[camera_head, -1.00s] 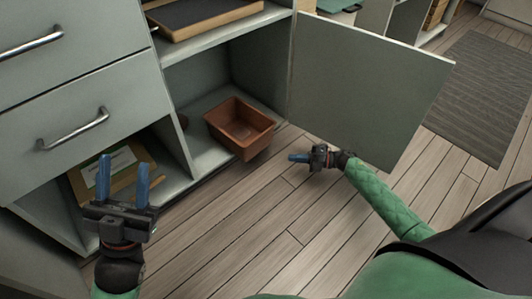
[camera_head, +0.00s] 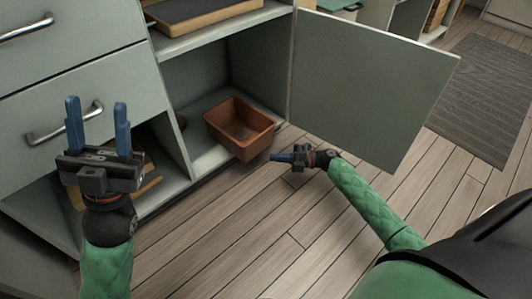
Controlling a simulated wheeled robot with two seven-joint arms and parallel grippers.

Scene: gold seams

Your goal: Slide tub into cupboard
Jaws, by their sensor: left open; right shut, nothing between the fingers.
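The brown tub (camera_head: 240,128) sits at the front of the cupboard's lower compartment (camera_head: 208,150), with its near end sticking out past the front edge. The cupboard door (camera_head: 370,85) stands wide open to the right. My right gripper (camera_head: 272,157) is shut and empty, just to the right of the tub's near end, low over the floor; I cannot tell whether its tip touches the tub. My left gripper (camera_head: 98,125) is open and empty, raised in front of the drawers at the left, away from the tub.
A tray (camera_head: 205,16) lies on the shelf above the tub. Drawers with a metal handle (camera_head: 65,124) are at the left. The wooden floor (camera_head: 235,235) in front is clear.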

